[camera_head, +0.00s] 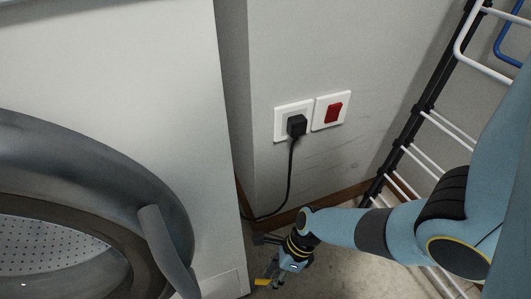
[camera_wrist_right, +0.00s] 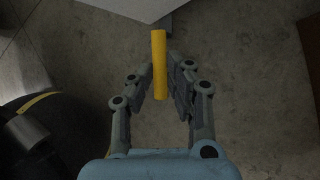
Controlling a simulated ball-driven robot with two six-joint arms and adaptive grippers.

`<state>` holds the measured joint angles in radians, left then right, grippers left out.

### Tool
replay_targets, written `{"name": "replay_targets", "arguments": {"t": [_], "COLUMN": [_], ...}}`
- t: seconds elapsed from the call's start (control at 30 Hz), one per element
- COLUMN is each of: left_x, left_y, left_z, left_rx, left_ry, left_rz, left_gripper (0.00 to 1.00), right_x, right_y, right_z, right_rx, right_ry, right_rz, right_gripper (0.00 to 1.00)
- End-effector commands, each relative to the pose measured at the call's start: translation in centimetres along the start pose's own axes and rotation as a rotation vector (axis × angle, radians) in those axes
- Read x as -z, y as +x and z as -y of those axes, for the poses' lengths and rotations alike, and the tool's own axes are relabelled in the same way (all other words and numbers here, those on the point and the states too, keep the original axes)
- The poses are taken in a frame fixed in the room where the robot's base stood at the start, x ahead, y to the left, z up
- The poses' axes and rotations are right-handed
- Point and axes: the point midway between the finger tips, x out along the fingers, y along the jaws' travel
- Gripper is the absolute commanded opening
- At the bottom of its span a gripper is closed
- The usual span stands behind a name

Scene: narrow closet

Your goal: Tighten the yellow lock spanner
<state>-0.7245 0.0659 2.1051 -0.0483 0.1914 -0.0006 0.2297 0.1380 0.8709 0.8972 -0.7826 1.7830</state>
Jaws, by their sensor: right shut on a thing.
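The yellow lock spanner (camera_wrist_right: 159,62) is a straight yellow bar. In the right wrist view it lies between the fingertips of my right gripper (camera_wrist_right: 160,82), which is shut on it. Its far end reaches past the fingers toward a small grey part under the white machine's corner. In the head view my right gripper (camera_head: 272,279) is low at the bottom centre, beside the washing machine's lower right edge. A small yellow piece of the spanner (camera_head: 262,282) shows there. My left gripper is not in view.
A washing machine (camera_head: 120,60) with a round door fills the left. Behind are a wall socket with a black plug (camera_head: 296,125), its hanging cable, and a red switch (camera_head: 334,112). A drying rack (camera_head: 430,100) stands at the right. Floor room is narrow.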

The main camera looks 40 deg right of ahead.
Motion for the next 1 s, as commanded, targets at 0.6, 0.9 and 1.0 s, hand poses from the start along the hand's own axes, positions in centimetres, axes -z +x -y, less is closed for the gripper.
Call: {"name": "replay_targets", "arguments": {"t": [0.6,0.9,1.0], "left_x": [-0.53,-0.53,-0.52], "left_y": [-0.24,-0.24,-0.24], "left_z": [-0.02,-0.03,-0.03], "left_rx": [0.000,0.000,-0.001], "left_ry": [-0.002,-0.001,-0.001], "left_rz": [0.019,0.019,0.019], "left_gripper": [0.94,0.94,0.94], "right_x": [0.56,0.53,0.51], "right_y": [-0.42,-0.41,-0.40], "right_z": [0.84,0.83,0.80], "right_rx": [-0.024,-0.024,-0.024], "right_ry": [-0.061,-0.061,-0.061], "right_rz": [-0.020,-0.019,-0.019], "right_gripper": [0.00,0.31,0.38]}}
